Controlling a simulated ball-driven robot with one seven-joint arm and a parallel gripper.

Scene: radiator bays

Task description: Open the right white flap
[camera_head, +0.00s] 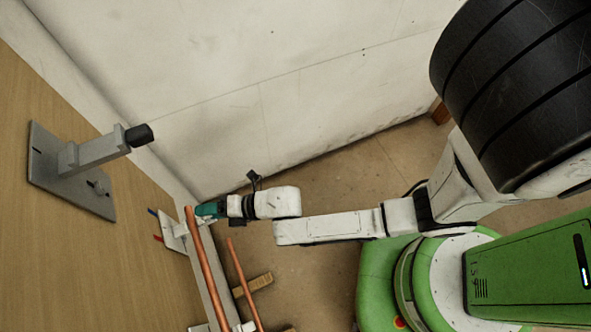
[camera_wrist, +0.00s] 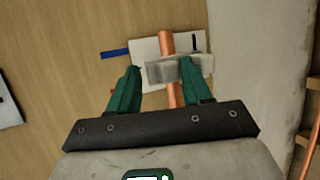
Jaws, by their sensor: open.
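In the wrist view a pale white-grey flap (camera_wrist: 158,73) lies across a copper pipe (camera_wrist: 167,42), which shows above and below it. Behind them is a white plate (camera_wrist: 143,49) on the wooden board. My gripper (camera_wrist: 158,66) is open, with its teal fingers apart and nothing held. The left fingertip is left of the flap; the right fingertip overlaps the flap's right part in the picture. I cannot tell whether it touches. In the head view my gripper (camera_head: 206,209) is beside the upper end of the pipe (camera_head: 206,262). The white plate (camera_head: 172,231) shows there; the flap is not clear.
A grey bracket (camera_head: 95,152) with a black end sticks out from the wooden board (camera_head: 70,265), up and left of my gripper. A second copper pipe (camera_head: 243,282) stands to the right. A white wall (camera_head: 270,80) rises behind. Floor shows below my arm.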

